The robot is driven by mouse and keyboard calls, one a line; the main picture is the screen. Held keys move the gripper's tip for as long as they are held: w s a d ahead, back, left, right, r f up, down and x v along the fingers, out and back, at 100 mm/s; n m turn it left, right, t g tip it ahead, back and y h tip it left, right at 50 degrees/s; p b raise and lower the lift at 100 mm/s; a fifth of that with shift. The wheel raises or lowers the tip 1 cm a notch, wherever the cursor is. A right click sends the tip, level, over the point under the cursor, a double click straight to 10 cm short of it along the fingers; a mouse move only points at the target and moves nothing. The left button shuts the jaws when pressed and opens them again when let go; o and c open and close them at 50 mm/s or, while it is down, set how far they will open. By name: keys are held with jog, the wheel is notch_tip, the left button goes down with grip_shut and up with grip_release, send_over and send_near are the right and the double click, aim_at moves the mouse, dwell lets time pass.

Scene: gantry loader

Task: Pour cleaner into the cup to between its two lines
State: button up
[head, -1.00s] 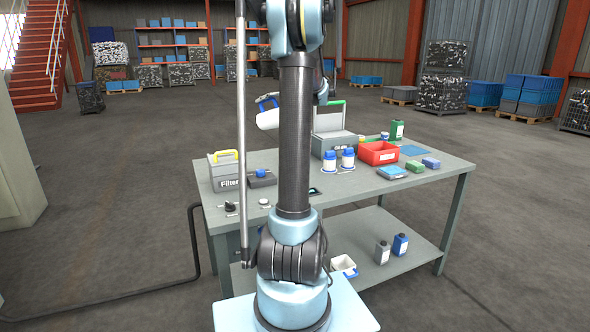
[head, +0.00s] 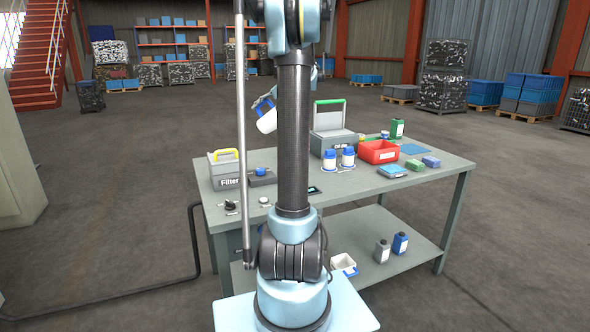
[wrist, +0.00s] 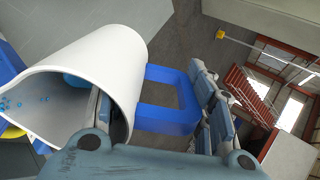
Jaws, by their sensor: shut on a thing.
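A white jug (head: 267,121) with a blue handle is held in the air above the table's back left, tilted. In the wrist view the jug (wrist: 105,65) fills the left side, its open mouth facing left, with blue spots on its inner wall. My gripper (wrist: 160,112) is shut on the jug's blue handle (wrist: 178,118). No pouring stream shows.
The grey table (head: 355,190) carries a filter box (head: 224,170) at the left and a green-handled box (head: 333,143) at the back. Several small items lie at the right.

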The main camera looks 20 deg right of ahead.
aim_at(259, 121)
jog(key=shift+w+a+f+g+h+b, duration=0.1)
jog(key=shift+a+f+g+h+b, duration=0.05)
jog(key=shift+g+h+b, duration=0.2)
jog(key=shift+f+h, duration=0.25)
dwell(0.5)
